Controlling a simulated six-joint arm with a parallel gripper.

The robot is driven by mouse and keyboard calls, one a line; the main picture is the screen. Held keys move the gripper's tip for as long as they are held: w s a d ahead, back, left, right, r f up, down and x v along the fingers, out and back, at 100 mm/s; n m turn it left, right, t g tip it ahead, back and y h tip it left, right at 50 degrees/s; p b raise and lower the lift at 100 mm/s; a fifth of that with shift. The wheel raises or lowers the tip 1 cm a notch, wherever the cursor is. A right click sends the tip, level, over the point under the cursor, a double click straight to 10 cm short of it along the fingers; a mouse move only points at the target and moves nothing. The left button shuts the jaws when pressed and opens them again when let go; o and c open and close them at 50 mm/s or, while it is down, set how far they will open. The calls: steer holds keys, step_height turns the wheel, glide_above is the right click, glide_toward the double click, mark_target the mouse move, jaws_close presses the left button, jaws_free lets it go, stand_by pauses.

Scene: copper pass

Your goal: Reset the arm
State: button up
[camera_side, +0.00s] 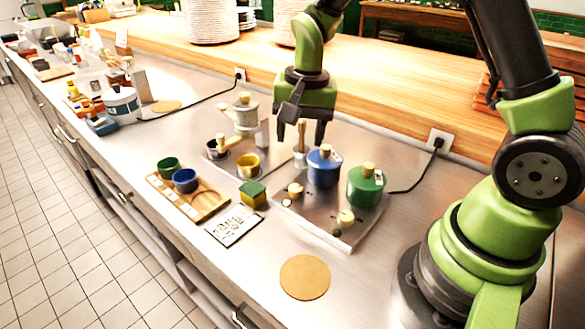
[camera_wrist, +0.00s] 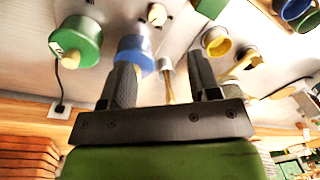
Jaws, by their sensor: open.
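My gripper (camera_side: 303,130) is green and black and hangs over the counter, fingers pointing down. It is open, with nothing seen between its fingers. It is above and behind a blue lidded pot (camera_side: 322,170) and a small white holder with a wooden-handled tool (camera_side: 300,150). In the wrist view my gripper (camera_wrist: 160,82) shows two dark fingers spread apart, with the blue pot (camera_wrist: 134,50) just past the left finger. A green lidded pot (camera_side: 366,186) stands right of the blue one. My arm rises from its base at the right of the side view.
A wooden tray (camera_side: 207,207) holds a green cup (camera_side: 168,166) and a blue cup (camera_side: 185,180). A yellow-green box (camera_side: 252,193), a printed card (camera_side: 235,227) and a round cork mat (camera_side: 305,277) lie near the front. A grey grinder-like device (camera_side: 245,112) stands left of my gripper.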

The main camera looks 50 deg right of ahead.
steer(key=s+a+r+n+t, duration=0.2)
steer(key=s+r+n+t, duration=0.1)
steer(key=s+r, duration=0.4)
steer(key=s+a+r+n+t+y, duration=0.1)
steer(key=s+a+r+n+t, duration=0.1)
steer(key=s+r, duration=0.6)
steer(key=shift+s+a+r+n+t+y, duration=0.25)
steer(key=shift+s+n+t, duration=0.35)
steer(key=shift+s+n, duration=0.4)
